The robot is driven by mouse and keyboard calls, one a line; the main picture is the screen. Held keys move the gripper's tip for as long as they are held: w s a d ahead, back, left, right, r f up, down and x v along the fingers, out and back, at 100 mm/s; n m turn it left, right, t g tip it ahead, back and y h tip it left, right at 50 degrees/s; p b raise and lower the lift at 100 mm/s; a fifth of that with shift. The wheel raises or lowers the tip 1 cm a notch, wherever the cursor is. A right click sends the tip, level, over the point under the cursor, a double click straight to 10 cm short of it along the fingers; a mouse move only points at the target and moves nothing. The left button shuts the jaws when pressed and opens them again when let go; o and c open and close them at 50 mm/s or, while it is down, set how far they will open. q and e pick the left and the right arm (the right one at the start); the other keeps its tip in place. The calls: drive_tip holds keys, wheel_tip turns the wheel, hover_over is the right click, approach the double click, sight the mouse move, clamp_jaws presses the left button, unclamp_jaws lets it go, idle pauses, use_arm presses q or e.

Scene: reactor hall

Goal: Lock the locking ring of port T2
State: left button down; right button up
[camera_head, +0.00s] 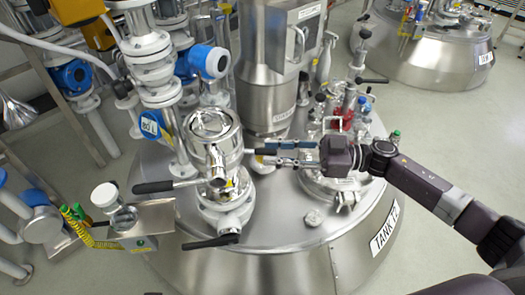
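Tank T2 (290,245) is a broad steel dome with the label "TANK T2" on its side. On its left part stands a port with a shiny steel cylindrical body (212,150) on top and a round clamp-like flange (226,203) below. A black-handled lever (156,187) sticks out left, and another (211,242) points left lower down. I cannot tell which part is the locking ring. My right gripper (263,152) points left, with its fingertips close to the right side of the cylindrical body. Whether it touches or grips anything is too small to tell. My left gripper is not visible.
A tall steel vessel (270,80) stands behind the port. Bottles (345,110) and a round lid (340,185) sit right of it. Pipes with blue instruments (208,61) crowd the left. A bracket with green and yellow cables (78,222) is lower left.

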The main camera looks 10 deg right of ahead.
sight(259, 152)
drive_tip(key=shift+x, duration=1.4)
clamp_jaws()
